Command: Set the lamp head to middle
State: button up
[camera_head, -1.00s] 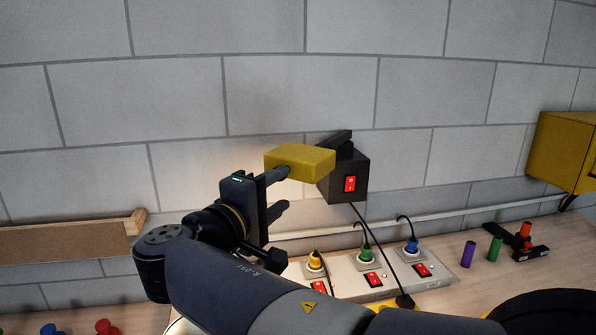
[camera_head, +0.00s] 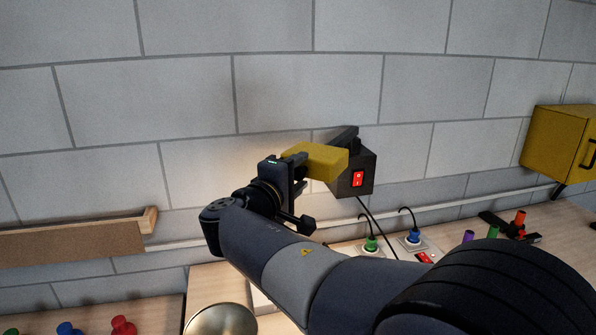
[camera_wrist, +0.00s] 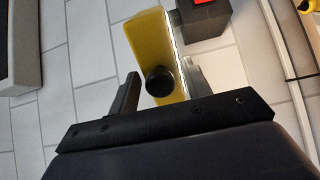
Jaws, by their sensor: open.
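The lamp head (camera_head: 318,160) is a yellow block on a dark arm, in front of a black wall box (camera_head: 356,178) with a red switch. It also shows in the wrist view (camera_wrist: 148,45), with a round black knob (camera_wrist: 160,81) on its near side. My gripper (camera_head: 308,190) is open at the left of the lamp head. In the wrist view the knob lies between the fingers of my gripper (camera_wrist: 160,72), with a gap on the left. The right finger is partly hidden behind the yellow block, and I cannot tell whether it touches.
Below are a power strip with a green plug (camera_head: 371,244) and a blue plug (camera_head: 414,237), and a cable hanging from the box. A yellow cabinet (camera_head: 555,145) hangs at the right. A wooden-edged board (camera_head: 75,238) is on the left wall. Space above is clear.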

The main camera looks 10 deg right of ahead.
jog(key=shift+c, duration=0.6)
jog(key=shift+f, duration=0.1)
grip_shut()
